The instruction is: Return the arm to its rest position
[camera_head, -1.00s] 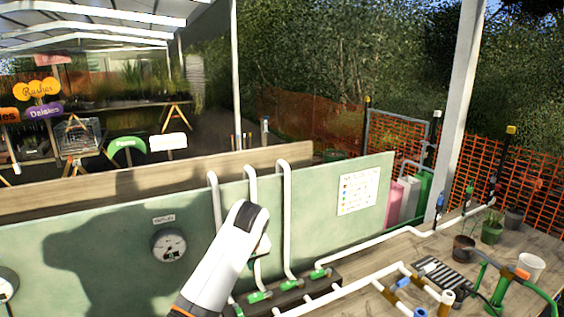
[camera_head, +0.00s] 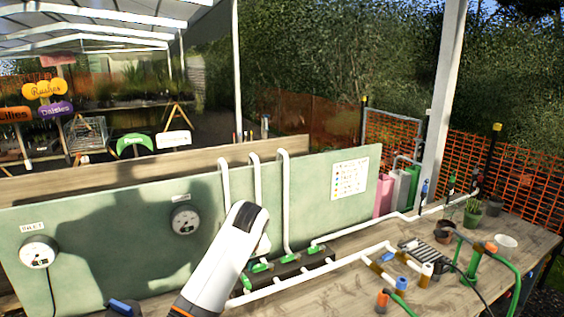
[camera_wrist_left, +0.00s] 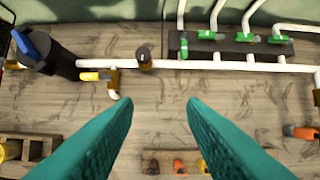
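A white arm link of mine with a dark joint (camera_head: 228,255) rises from the lower edge of the head view. It stands in front of the green panel and partly hides the pipes. Its gripper is not seen there. In the left wrist view my left gripper (camera_wrist_left: 160,102) shows two teal fingers spread wide apart with nothing held between them. They are over the wooden bench (camera_wrist_left: 150,125), short of a white pipe (camera_wrist_left: 190,64) in the picture. My right gripper is in neither view.
A green panel (camera_head: 120,235) with two gauges (camera_head: 186,220) backs the bench. A valve manifold (camera_head: 290,267), white pipework and several pots (camera_head: 473,215) stand on the bench. A dark cylinder with a blue handle (camera_wrist_left: 45,52) and small fittings (camera_wrist_left: 178,165) lie around the left gripper.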

